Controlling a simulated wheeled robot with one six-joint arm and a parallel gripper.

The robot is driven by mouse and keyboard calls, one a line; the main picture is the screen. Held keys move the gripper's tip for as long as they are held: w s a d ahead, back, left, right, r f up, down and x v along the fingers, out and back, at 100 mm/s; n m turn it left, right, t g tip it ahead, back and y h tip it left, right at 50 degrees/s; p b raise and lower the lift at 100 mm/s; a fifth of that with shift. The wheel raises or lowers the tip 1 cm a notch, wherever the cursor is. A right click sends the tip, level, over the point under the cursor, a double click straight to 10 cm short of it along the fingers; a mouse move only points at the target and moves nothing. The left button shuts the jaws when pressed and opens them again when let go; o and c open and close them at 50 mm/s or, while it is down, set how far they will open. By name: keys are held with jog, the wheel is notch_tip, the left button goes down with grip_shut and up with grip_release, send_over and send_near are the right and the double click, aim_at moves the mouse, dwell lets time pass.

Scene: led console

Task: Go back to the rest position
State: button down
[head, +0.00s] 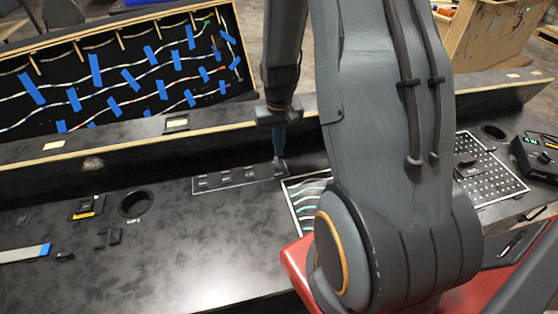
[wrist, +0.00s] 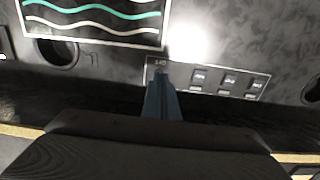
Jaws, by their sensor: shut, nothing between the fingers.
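My gripper (head: 278,160) points down over the black console (head: 190,255) in the head view. Its narrow fingers are closed together with nothing in them. The tips are at the right end of a small outlined panel (head: 225,181) with a row of dark switches. In the wrist view the shut fingers (wrist: 162,80) cover part of this panel (wrist: 180,68) near its "LED" label. I cannot tell whether the tips touch the panel. My arm hides part of the console's middle and right side.
A raised ledge (head: 130,158) runs behind the console, with a board of blue-taped LED strips (head: 130,75) beyond. A round hole (head: 136,204) lies left. A dotted grid panel (head: 492,185) and a control box (head: 537,155) with a green display stand right. The console's front left is mostly clear.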

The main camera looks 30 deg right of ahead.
jog(key=shift+a+r, duration=0.1)
jog(key=shift+r, duration=0.15)
dwell(0.3)
jog(key=s+a+r+n+b, duration=0.1)
jog(key=s+a+r+b, duration=0.1)
jog(key=s+a+r, duration=0.2)
jog(key=s+a+r+n+t+b, duration=0.1)
jog(key=s+a+r+n+b, duration=0.1)
jog(key=s+a+r, duration=0.3)
jog(key=a+r, duration=0.1)
jog(key=a, duration=0.3)
